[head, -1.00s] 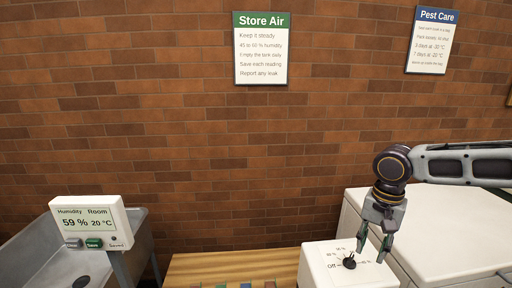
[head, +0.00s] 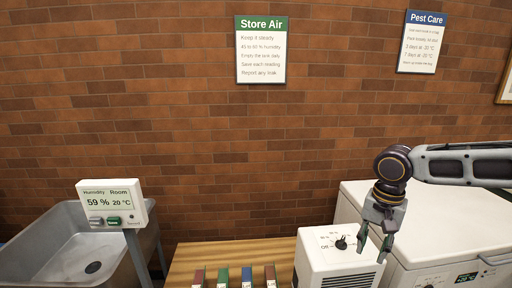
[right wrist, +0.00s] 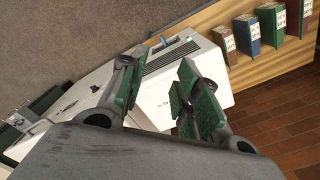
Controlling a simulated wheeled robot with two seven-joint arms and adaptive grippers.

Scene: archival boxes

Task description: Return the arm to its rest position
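My right arm comes in from the right in the head view, bent down at a dark wrist joint. My right gripper (head: 374,247) points downward with its two fingers apart and nothing between them. It appears beside and in front of the white dial box (head: 322,262), whose black knob (head: 341,243) shows to the left of the fingers. In the right wrist view, the green-padded fingers of the right gripper (right wrist: 155,105) are spread, with the white box (right wrist: 185,75) beyond them. No contact is visible. My left gripper is not in view.
A humidity display (head: 115,205) reading 59 % and 20 °C stands before a grey sink (head: 60,245). Several coloured binders (head: 246,277) stand on the wooden table (head: 190,258). A white chest unit (head: 440,240) is at the right. The brick wall is behind.

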